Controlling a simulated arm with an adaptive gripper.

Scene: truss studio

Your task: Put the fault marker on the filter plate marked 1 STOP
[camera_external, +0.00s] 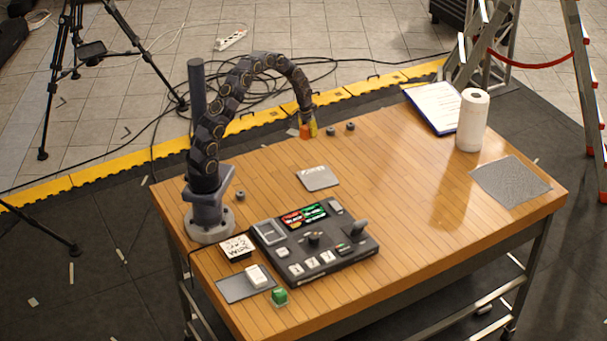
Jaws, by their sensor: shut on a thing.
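My gripper (308,125) hangs at the end of my curved arm near the far edge of the wooden table. It is shut on a small orange piece (304,132), which may be the fault marker. A yellow patch shows beside the orange piece, and I cannot tell if it is part of it. A light grey square plate (318,178) lies flat mid-table, nearer the camera than my gripper, with faint markings too small to read. I cannot tell if it is the filter plate marked 1 STOP.
A dark control console (314,243) stands at the front. A paper roll (472,120), clipboard (434,106) and grey sheet (511,181) occupy the right.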

